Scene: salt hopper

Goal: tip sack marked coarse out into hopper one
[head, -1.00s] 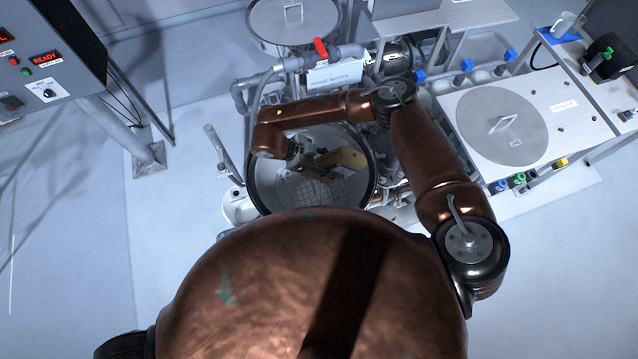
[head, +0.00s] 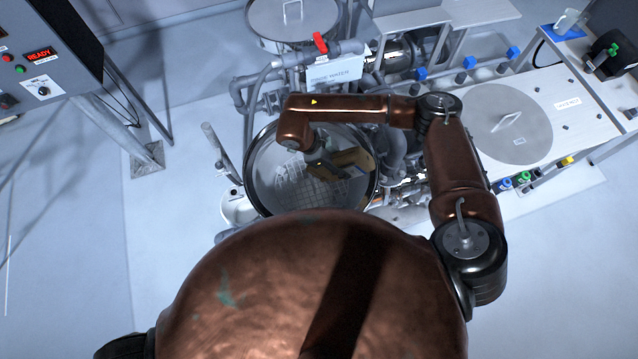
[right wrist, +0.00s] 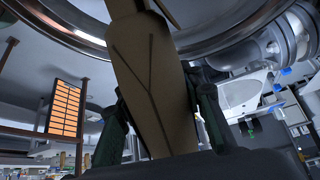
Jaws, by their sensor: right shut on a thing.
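A brown paper sack (head: 354,161) is in my right gripper (head: 322,170), over the round steel hopper (head: 252,181) with a grid inside. In the right wrist view the sack (right wrist: 153,85) lies between the two dark green fingers (right wrist: 158,120), which are shut on it, with the hopper rim (right wrist: 60,22) beyond. A pale patch (head: 289,170) shows on the left of the grid; I cannot tell whether it is salt. No marking on the sack or number on the hopper is readable. My left gripper is not in view.
A second lidded round vessel (head: 293,18) stands behind, with pipes, a red-handled valve (head: 320,43) and a rinse water sign (head: 335,75). A bench with a round lid (head: 508,125) is at right. A control panel (head: 45,70) reads READY at left. Floor at left is clear.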

